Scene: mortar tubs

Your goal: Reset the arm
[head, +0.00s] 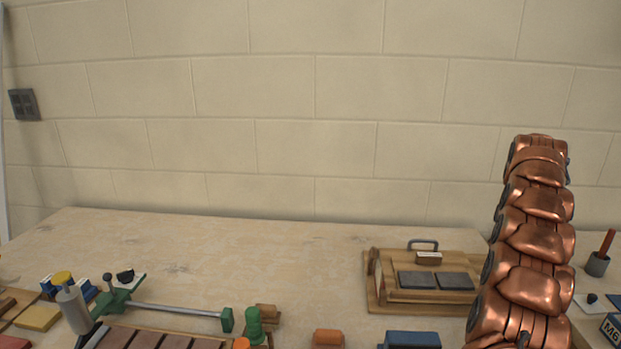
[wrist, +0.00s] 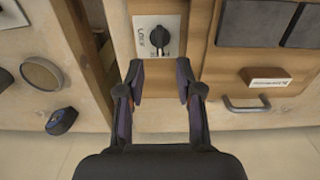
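My arm is a stack of copper-coloured links (head: 535,235) rising at the right side of the head view. My gripper does not show clearly in the head view. In the wrist view my gripper (wrist: 160,85) is open, with its two dark fingers apart and nothing between them. Just beyond the fingertips is a white plate with a black knob (wrist: 160,36) on a wooden board. The fingers appear apart from the knob.
A wooden board with two dark tiles (head: 436,281) and a handle (head: 423,245) lies left of my arm. A green and silver bar clamp (head: 175,310) and several small items crowd the front left. A red-handled tool (head: 606,243) stands at far right. The table's back middle is clear.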

